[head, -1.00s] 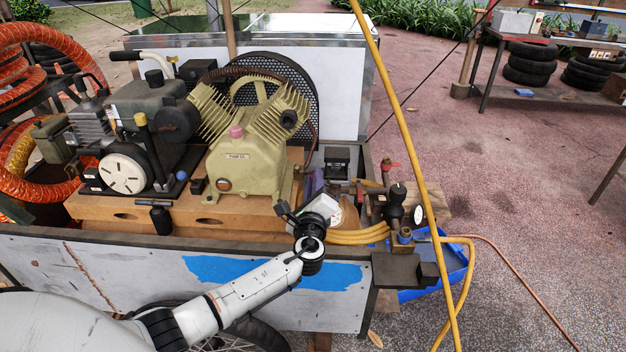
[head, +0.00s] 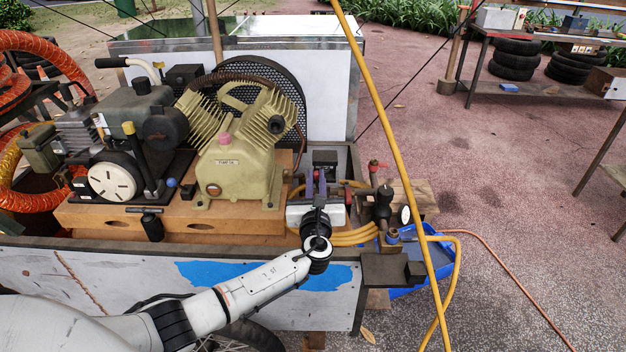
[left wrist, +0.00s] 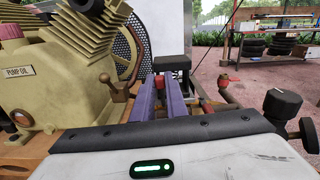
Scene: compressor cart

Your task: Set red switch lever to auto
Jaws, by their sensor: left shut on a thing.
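The black switch box (head: 325,160) stands behind the hoses, right of the compressor pump. It also shows in the left wrist view (left wrist: 172,63). My left gripper (head: 316,176) reaches over the cart's front wall, its two purple fingers pointing at the front of this box. In the left wrist view the fingers (left wrist: 167,84) stand a small gap apart, their tips at the box front. They are shut on the red switch lever, which is mostly hidden between them. The lever's exact position and any markings cannot be made out. My right gripper is not in view.
The olive compressor pump (head: 238,165) stands close left of my gripper. A red-handled valve (head: 376,166), a black regulator (head: 383,203) and a gauge (head: 404,215) are to the right. Yellow hose coils (head: 352,236) lie below. A slanting yellow hose (head: 386,130) crosses the view.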

